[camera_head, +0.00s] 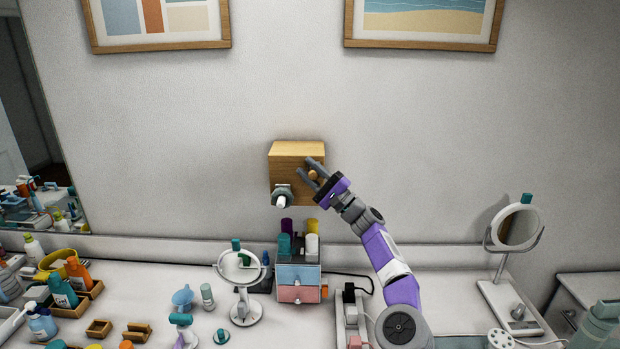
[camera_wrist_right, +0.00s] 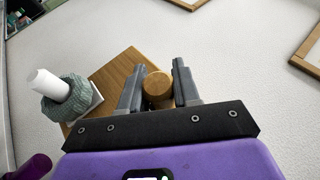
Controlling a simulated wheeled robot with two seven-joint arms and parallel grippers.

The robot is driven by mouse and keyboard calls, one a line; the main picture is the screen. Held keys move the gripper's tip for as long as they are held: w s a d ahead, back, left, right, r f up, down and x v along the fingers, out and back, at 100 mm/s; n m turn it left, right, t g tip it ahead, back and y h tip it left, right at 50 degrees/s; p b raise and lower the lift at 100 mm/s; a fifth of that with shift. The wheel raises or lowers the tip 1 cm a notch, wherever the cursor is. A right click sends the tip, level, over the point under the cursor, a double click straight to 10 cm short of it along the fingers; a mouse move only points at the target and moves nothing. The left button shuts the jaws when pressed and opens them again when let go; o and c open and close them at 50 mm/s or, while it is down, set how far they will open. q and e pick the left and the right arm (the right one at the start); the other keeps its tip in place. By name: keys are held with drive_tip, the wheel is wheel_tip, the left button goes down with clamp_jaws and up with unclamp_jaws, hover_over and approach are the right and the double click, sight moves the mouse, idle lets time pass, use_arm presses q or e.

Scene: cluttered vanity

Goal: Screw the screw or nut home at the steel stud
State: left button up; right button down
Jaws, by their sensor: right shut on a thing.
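A wooden block (camera_head: 285,152) is fixed to the wall above the vanity. On its lower left a pale stud (camera_head: 280,202) sticks out through a grey-green nut (camera_head: 282,190). The right wrist view also shows the stud (camera_wrist_right: 48,84) and the nut (camera_wrist_right: 72,100), with a pale square plate behind them. How far the nut sits along the stud is hard to tell. My right gripper (camera_head: 309,169) is at the block's right side, apart from the nut. In the right wrist view its fingers are shut on a round wooden knob (camera_wrist_right: 157,88) on the block. My left gripper is out of view.
A small drawer unit (camera_head: 298,283) with bottles on top stands below the block. A round mirror (camera_head: 241,268) stands left of it, another mirror (camera_head: 518,228) at right. Bottles and small trays crowd the left. The wall around the block is clear.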

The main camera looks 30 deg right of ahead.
drive_tip(key=shift+f, duration=0.1)
drive_tip(key=c, duration=0.7)
unclamp_jaws()
drive_tip(key=shift+w, duration=0.1)
drive_tip(key=shift+c, duration=0.2)
drive_tip(key=shift+s+d+f+b, duration=0.2)
drive_tip(key=shift+s+b, duration=0.1)
drive_tip(key=shift+b, duration=0.05)
drive_tip(key=b+v, duration=0.3)
drive_tip(key=v, duration=0.3)
drive_tip(key=shift+f, duration=0.1)
drive_tip(key=shift+s+d+f+b, duration=0.1)
drive_tip(key=shift+s+d+b, duration=0.05)
drive_tip(key=shift+s+b, duration=0.2)
